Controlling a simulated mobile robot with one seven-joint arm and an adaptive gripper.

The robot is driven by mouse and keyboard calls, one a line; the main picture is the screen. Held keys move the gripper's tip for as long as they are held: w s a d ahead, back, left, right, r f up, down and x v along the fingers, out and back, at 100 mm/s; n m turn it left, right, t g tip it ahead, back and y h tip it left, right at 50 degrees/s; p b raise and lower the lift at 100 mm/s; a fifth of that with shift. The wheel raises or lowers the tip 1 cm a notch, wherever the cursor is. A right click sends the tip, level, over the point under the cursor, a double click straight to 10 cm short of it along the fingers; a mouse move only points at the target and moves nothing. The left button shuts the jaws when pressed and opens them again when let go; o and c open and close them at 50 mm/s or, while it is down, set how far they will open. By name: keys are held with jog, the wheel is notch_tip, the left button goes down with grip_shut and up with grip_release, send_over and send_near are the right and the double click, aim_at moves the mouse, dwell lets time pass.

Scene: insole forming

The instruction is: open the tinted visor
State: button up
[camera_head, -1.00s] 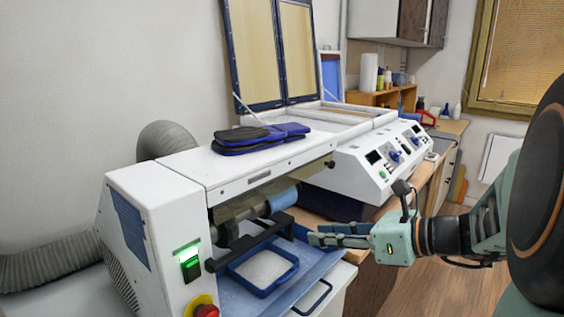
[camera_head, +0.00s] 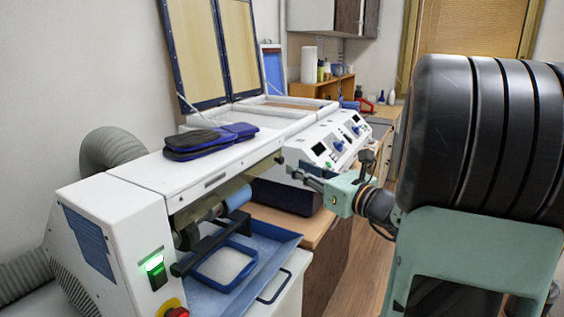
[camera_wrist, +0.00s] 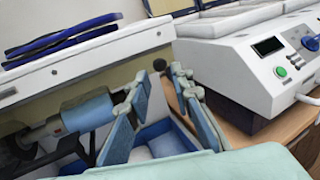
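The tinted visor (camera_head: 196,211) is a brownish see-through panel below the front edge of the white machine's top. It looks lowered, over the grinding roller. In the wrist view the visor (camera_wrist: 52,100) runs along the left, and a dark round knob (camera_wrist: 159,65) sits at its right end. The knob (camera_head: 280,160) also shows in the head view. My gripper (camera_head: 292,172) is just right of the knob, at about its height. In the wrist view my gripper (camera_wrist: 161,80) has its fingers apart and empty, with the knob seen between the tips. Contact cannot be told.
A blue drum (camera_head: 238,197) and a black bar (camera_head: 205,248) lie below the visor, above a blue tray (camera_head: 247,262). Dark blue insoles (camera_head: 210,141) rest on the machine top. A white control unit (camera_head: 330,145) stands close behind my gripper.

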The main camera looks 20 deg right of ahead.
aim_at(283, 160)
jog(key=x, duration=0.5)
jog(key=shift+w, duration=0.2)
grip_shut()
